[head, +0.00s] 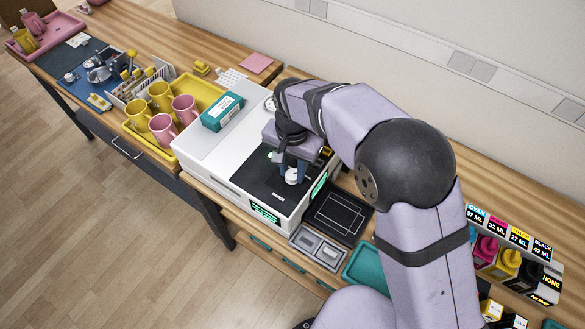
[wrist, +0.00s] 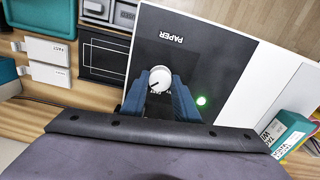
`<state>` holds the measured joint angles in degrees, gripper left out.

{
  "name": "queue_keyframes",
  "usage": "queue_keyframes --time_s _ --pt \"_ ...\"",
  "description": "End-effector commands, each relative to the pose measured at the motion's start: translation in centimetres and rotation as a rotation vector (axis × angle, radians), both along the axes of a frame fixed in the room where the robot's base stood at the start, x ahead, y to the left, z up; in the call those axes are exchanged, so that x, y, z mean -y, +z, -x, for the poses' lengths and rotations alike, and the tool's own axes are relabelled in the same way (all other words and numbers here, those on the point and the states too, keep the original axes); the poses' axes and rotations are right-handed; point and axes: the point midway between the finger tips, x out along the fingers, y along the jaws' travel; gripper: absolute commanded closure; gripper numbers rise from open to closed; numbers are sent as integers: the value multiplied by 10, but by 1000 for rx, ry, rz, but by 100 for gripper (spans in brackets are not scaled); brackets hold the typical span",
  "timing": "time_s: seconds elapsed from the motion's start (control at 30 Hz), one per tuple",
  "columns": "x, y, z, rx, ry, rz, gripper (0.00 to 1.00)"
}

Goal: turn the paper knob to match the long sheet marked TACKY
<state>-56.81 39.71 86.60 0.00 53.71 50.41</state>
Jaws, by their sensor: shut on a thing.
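The paper knob (wrist: 160,76) is a white round dial on the dark panel of the white press, beside the upside-down word PAPER. It also shows in the head view (head: 291,178), below my gripper (head: 289,172). In the wrist view my gripper (wrist: 159,84) has its blue fingers closed on either side of the knob. A dark pointer mark shows on the knob's lower left; the scale marks near it are partly hidden by the fingers. Two white labelled pieces (wrist: 46,51) lie at the left in the wrist view; their lettering is too small to read surely.
A green light (wrist: 201,100) glows on the panel. A teal box (head: 222,112) sits on the press. A yellow tray (head: 139,136) with mugs stands left of it. A black outlined pad (head: 338,210) and grey two-part tray (head: 318,248) lie right. Ink bottles (head: 507,264) stand far right.

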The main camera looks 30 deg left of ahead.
Motion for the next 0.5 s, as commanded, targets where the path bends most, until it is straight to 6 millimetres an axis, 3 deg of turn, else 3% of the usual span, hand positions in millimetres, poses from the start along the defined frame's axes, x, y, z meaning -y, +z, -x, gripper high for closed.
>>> queue_keyframes --time_s 0.5 --pt "-1 1 0 1 432 -1 95"
